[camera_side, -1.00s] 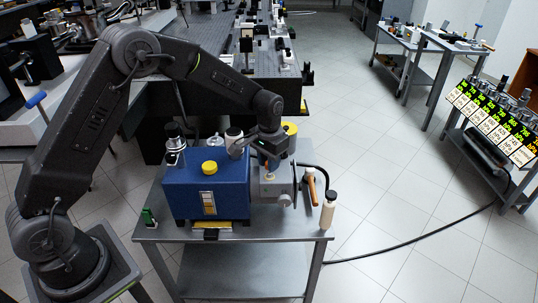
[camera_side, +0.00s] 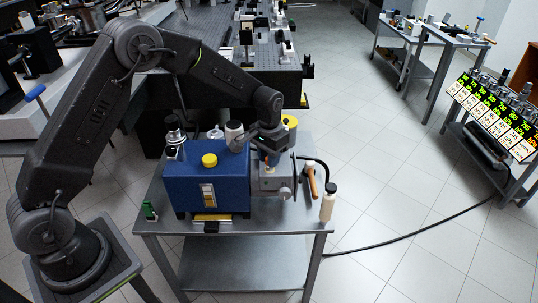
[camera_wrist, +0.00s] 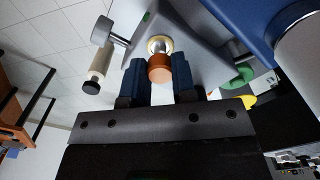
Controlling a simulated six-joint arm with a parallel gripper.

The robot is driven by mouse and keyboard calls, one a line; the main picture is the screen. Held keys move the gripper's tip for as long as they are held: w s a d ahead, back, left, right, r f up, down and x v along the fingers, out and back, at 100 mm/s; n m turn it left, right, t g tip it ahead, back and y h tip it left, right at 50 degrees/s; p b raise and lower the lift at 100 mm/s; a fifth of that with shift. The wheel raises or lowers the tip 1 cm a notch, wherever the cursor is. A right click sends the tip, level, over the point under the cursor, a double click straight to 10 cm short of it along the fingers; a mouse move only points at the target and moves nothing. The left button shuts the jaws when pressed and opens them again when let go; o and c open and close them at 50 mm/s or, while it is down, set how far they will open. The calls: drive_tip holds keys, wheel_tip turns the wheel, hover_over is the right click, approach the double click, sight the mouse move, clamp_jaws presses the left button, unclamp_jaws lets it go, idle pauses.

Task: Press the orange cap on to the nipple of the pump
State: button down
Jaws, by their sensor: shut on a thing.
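The pump (camera_side: 225,185) is a blue box with a grey block (camera_side: 283,183) at its right end, standing on a small metal table. My gripper (camera_side: 268,158) is over the grey block. In the wrist view, the dark blue fingers of my gripper (camera_wrist: 161,83) are on both sides of the orange cap (camera_wrist: 159,71) and hold it. The brass nipple (camera_wrist: 157,43) shows right behind the cap, in line with it. The cap's end is at or very near the nipple; I cannot tell how far it is seated. My gripper partly hides this in the side view.
A yellow cap (camera_side: 209,160) sits on top of the blue box. An orange handle (camera_side: 312,181) and a cream bottle (camera_side: 327,202) are at the table's right side. A green item (camera_side: 149,211) stands at the left edge. The lower shelf (camera_side: 240,265) is bare.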

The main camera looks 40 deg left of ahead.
drive_tip(key=shift+f, duration=0.8)
drive_tip(key=shift+f, duration=0.25)
drive_tip(key=c, duration=0.8)
unclamp_jaws()
drive_tip(key=shift+c, duration=0.2)
wheel_tip(320, 180, up, 18)
drive_tip(key=shift+f, duration=0.1)
